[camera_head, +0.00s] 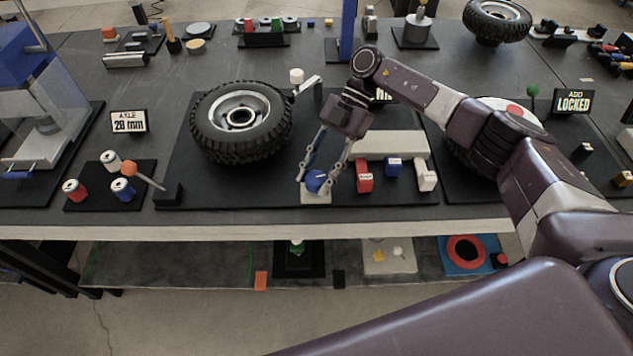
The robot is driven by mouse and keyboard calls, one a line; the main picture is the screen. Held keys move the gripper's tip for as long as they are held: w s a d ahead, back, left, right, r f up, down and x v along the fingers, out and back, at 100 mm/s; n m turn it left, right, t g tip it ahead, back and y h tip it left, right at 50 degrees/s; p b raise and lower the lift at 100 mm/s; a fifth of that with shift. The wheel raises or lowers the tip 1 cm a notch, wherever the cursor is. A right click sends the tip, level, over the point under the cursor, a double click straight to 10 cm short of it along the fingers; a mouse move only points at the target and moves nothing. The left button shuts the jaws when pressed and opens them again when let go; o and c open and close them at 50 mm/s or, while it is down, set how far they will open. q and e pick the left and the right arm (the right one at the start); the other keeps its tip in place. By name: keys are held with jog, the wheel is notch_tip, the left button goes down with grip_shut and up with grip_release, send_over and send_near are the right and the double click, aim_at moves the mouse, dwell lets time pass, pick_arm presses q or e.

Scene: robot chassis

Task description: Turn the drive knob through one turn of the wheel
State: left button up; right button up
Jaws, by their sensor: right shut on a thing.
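A blue knob (315,181), which I take to be the drive knob, stands on a small white base (316,198) near the front of the black mat. My right gripper (318,179) comes down from above with its fingers on both sides of the knob, shut on it. The fingers hide part of the knob. The black-tyred wheel (208,137) with a silver rim lies to the left of the knob on the same mat. A white knob (296,75) on a pale arm is beside the tyre's upper right edge. My left gripper is not in view.
A white block with red (364,182), blue (393,168) and white (426,181) pieces before it stands right of my gripper. My right arm partly covers another wheel at right.

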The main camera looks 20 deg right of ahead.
jog(key=shift+n+g+h+b, duration=0.3)
jog(key=shift+n+g+b, duration=0.1)
jog(key=shift+n+b, duration=0.2)
jog(key=o, duration=1.1)
jog(key=v, duration=1.2)
